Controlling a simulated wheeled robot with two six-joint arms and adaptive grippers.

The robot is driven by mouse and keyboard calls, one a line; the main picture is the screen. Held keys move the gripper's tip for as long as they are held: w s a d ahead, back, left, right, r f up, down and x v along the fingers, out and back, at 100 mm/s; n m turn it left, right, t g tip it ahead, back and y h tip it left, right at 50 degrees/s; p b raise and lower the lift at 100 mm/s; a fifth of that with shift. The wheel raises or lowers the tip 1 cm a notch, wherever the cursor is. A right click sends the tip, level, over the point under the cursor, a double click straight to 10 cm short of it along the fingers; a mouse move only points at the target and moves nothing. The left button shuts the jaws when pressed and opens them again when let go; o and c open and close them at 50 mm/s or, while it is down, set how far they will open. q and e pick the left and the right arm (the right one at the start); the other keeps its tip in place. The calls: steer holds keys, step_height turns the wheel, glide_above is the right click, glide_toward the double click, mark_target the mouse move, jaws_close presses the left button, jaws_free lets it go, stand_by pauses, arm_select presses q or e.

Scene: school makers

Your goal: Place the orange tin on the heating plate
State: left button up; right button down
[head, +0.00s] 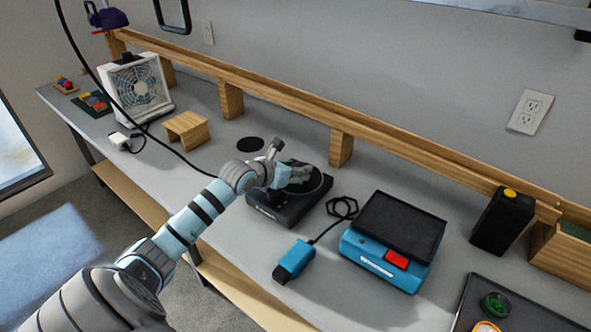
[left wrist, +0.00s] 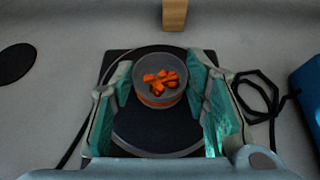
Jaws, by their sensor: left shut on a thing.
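The orange tin (left wrist: 159,92) is a small round grey tin with orange pieces inside, seen from above in the left wrist view. My left gripper (left wrist: 160,70) is shut on it, one teal finger on each side. The tin appears over the far half of the heating plate's round top (left wrist: 150,135); I cannot tell whether it touches the plate. In the head view my left gripper (head: 296,174) is low over the black heating plate (head: 275,213) and hides the tin. My right gripper is not in view.
A blue scale (head: 385,270) with a black top and a blue device (head: 294,262) on a cable lie right of the plate. A dark tray (head: 535,310) holds a container of green pieces (head: 495,304). A wooden rail (head: 300,98) runs behind.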

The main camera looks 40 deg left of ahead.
arm_select(q)
steer(key=o, duration=1.1)
steer(key=p+v, duration=0.4)
steer(key=v, duration=0.4)
steer(key=shift+s+a+r, duration=0.1)
steer(key=shift+s+r, duration=0.15)
steer(key=shift+r, duration=0.15)
steer(key=p+v, duration=0.3)
steer(key=p, duration=0.2)
steer(key=shift+r, duration=0.2)
steer(key=shift+s+p, duration=0.15)
steer(key=shift+p, duration=0.4)
steer(key=shift+s+f, duration=0.1)
steer(key=shift+f, duration=0.15)
steer(key=shift+f, duration=0.1)
